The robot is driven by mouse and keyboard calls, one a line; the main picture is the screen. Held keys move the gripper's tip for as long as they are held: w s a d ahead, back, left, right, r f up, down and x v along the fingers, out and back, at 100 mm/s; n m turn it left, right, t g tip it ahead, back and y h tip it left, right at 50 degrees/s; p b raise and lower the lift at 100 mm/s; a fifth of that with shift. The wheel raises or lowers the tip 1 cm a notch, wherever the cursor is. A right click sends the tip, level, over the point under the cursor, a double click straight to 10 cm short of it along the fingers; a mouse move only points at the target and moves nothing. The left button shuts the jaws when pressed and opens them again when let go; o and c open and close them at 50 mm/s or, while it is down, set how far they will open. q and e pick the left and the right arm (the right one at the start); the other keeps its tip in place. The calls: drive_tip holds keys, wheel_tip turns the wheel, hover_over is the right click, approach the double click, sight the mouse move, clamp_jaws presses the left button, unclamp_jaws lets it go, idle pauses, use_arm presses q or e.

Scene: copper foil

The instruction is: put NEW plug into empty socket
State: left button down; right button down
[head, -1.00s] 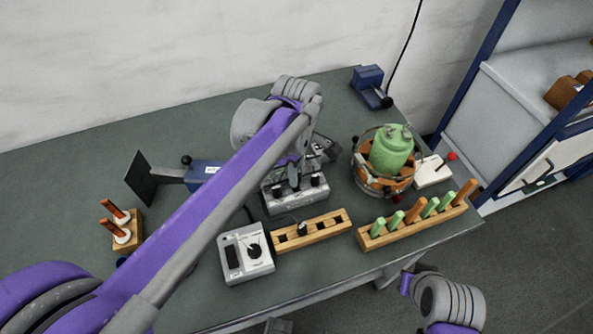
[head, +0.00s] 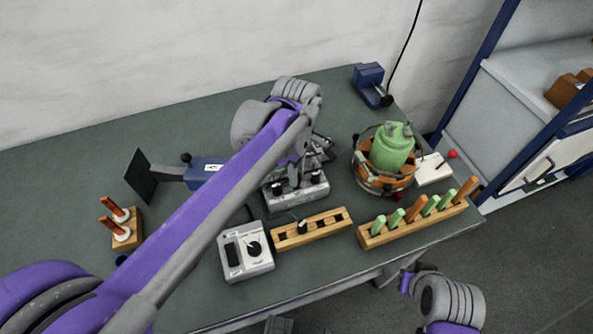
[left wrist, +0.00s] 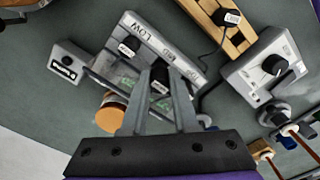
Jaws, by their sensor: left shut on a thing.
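A grey socket box (head: 297,196) stands mid-table with black plugs in its top. In the left wrist view the box (left wrist: 150,38) shows lettering including LOW, and a plug with a white label (left wrist: 128,47) sits in it. My left gripper (left wrist: 161,74) is over the box, its fingers shut on a dark plug (left wrist: 160,86). Whether that plug is seated in a socket, I cannot tell. Another black plug (head: 303,228) stands in the wooden holder (head: 330,228); it is corded and has a white label (left wrist: 232,17) too small to read surely. My right gripper is out of view.
A grey dial unit (head: 247,252) stands left of the wooden holder. A rack of green and orange rods (head: 411,226) and a green vessel in a copper-coloured ring (head: 391,150) are to the right. A blue clamp (head: 207,171) is left. The left rear table is clear.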

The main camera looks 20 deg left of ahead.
use_arm(q)
drive_tip(key=shift+f, duration=0.15)
drive_tip(key=shift+f+b, duration=0.5)
drive_tip(key=shift+f, duration=0.3)
drive_tip(key=c, duration=0.6)
unclamp_jaws()
drive_tip(key=shift+o, duration=0.6)
drive_tip(key=shift+r, duration=0.25)
drive_tip(key=shift+w+r+p, duration=0.1)
drive_tip(key=shift+r+p, duration=0.25)
drive_tip(key=shift+p, duration=0.05)
